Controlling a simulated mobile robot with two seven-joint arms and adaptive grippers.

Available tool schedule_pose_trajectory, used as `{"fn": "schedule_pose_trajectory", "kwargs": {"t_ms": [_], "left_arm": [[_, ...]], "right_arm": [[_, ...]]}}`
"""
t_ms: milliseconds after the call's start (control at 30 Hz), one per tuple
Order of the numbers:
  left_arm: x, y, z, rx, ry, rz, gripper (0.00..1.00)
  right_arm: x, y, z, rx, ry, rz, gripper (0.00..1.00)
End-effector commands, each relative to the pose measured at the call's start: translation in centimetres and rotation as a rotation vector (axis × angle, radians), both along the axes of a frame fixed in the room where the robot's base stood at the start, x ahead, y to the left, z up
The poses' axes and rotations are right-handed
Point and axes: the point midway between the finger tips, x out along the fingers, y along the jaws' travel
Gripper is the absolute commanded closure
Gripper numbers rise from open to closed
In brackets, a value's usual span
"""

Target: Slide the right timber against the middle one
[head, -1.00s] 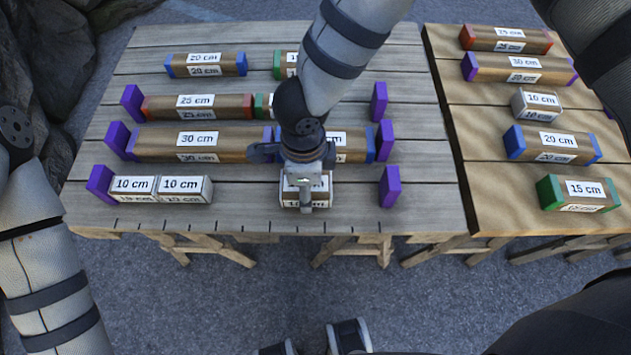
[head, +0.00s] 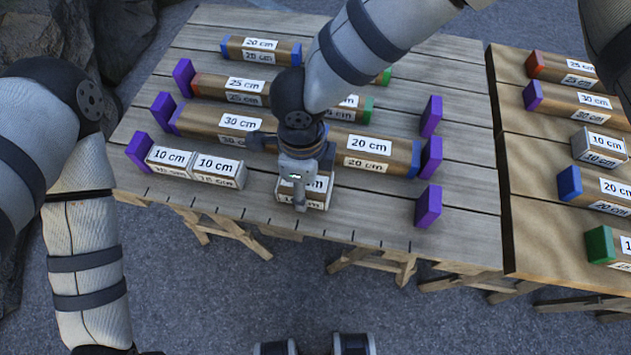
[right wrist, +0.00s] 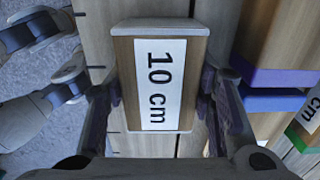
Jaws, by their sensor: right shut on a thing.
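The right timber, a short block labelled 10 cm (head: 317,188), lies in the front row on the grey plank table. My right gripper (head: 299,195) is over it from above, shut on its two sides, and hides part of it. In the right wrist view the block (right wrist: 122,75) sits between the two fingers. The middle 10 cm timber (head: 219,169) is to its left, with a small gap of bare table between them. The left 10 cm timber (head: 171,159) is end to end with the middle one, beside a purple stop (head: 139,151). My left gripper is out of view.
A row with 30 cm (head: 205,121) and 20 cm (head: 370,152) timbers lies close behind the held block. A purple stop (head: 428,206) stands at the front row's right end, with bare table before it. A second table (head: 545,225) at right holds several timbers.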

Motion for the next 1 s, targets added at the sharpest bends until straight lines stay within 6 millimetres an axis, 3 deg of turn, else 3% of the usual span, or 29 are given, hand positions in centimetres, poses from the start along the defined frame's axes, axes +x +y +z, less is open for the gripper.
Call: {"fn": "schedule_pose_trajectory", "kwargs": {"t_ms": [1000], "left_arm": [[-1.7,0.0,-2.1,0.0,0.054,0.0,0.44]], "right_arm": [[1.5,6.4,-0.2,0.001,0.004,0.0,0.95]]}}
